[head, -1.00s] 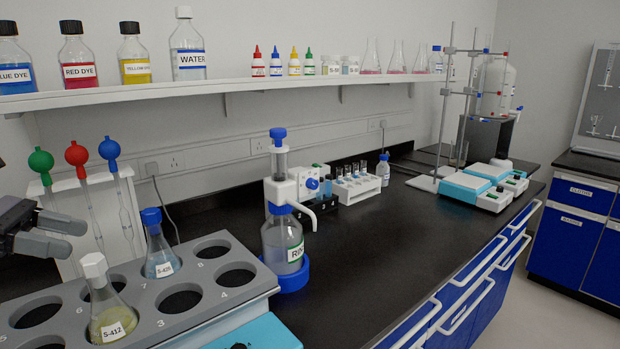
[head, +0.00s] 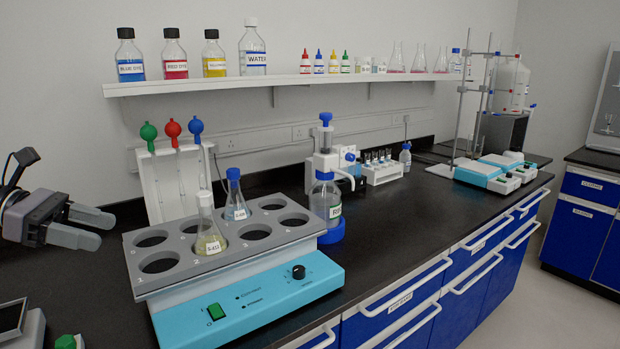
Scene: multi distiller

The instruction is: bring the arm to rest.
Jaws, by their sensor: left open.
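My left gripper (head: 88,228) is at the left of the head view, above the black bench. Its two grey fingers point right and stand apart with nothing between them. It is left of the grey multi-hole block (head: 215,262) of the blue heater unit (head: 255,303) and does not touch it. A flask with yellowish liquid (head: 209,238) and a white stopper sits in a hole of the block. A flask with pale blue liquid (head: 236,205) and a blue stopper sits in a hole behind it. My right gripper is not in view.
A white rack (head: 170,182) with green, red and blue bulb pipettes stands behind the block. A dispenser bottle (head: 326,200) stands to its right. A wall shelf (head: 290,80) carries dye bottles and flasks. A device with a green knob (head: 66,341) is at the lower left. The bench front centre-right is clear.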

